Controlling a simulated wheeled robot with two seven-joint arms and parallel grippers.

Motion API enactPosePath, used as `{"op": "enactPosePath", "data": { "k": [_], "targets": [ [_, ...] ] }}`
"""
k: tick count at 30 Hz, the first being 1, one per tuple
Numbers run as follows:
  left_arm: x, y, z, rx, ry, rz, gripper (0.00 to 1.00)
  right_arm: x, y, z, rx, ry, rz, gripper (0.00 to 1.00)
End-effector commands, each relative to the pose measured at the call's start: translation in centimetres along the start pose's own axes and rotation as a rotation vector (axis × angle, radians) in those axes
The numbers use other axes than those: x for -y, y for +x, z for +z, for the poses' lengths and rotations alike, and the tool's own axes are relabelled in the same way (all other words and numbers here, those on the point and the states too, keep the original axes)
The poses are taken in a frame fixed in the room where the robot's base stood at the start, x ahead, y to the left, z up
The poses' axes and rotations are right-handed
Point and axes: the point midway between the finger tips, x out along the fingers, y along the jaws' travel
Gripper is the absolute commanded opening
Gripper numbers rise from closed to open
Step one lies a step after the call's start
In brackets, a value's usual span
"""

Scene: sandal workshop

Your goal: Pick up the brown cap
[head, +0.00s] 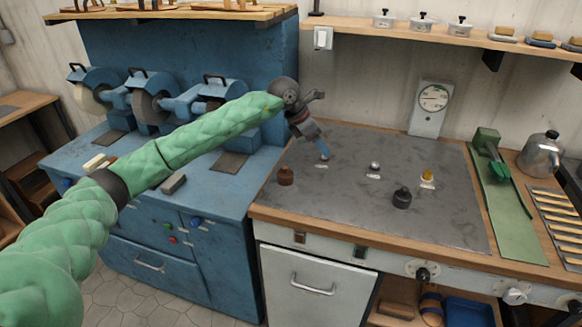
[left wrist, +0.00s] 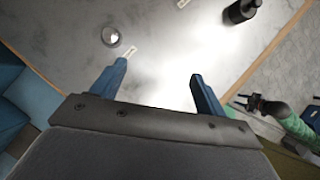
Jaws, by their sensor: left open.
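The brown cap (head: 286,176) stands on the grey metal worktop near its left front edge in the head view. It does not show in the left wrist view. My left gripper (head: 323,152) is to the right of and behind the cap, above the worktop, pointing down. In the left wrist view my left gripper (left wrist: 159,70) has its two blue fingers apart with nothing between them. My right gripper (left wrist: 262,103) shows small and dark at the right of that view; its jaws are too small to read.
A silver cap (head: 375,166), a yellow cap (head: 427,176) and a black cap (head: 402,198) stand on the worktop (head: 340,200), some beside small pale labels. A blue grinder bench (head: 215,195) adjoins on the left.

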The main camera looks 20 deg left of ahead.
Motion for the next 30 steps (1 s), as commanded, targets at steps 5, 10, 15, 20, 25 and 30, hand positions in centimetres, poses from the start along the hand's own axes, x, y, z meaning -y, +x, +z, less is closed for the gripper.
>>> {"op": "enactPosePath", "data": {
  "k": [5,10,15,20,25,30],
  "targets": [
    [-1.4,-0.8,-5.3,-0.288,0.046,0.069,0.74,0.0,-0.5,0.6,0.038,-0.001,0.000,0.36],
    [-1.6,-2.2,-8.7,-0.481,0.061,0.076,0.74,0.0,-0.5,1.2,0.070,-0.002,0.001,0.36],
    [-1.3,-2.9,-10.0,-0.560,0.070,0.053,0.74,0.0,-0.5,1.5,0.084,-0.003,0.001,0.36],
    [-1.3,-2.3,-10.4,-0.561,0.081,0.048,0.74,-0.1,0.5,1.6,0.087,-0.004,0.002,0.36],
    [-1.4,-1.1,-11.2,-0.561,0.080,0.048,0.74,-0.3,2.4,2.0,0.088,-0.004,0.005,0.36],
    [-1.4,-0.6,-11.5,-0.559,0.080,0.048,0.74,-0.5,3.6,2.3,0.088,-0.004,0.006,0.36]
  ]
}}
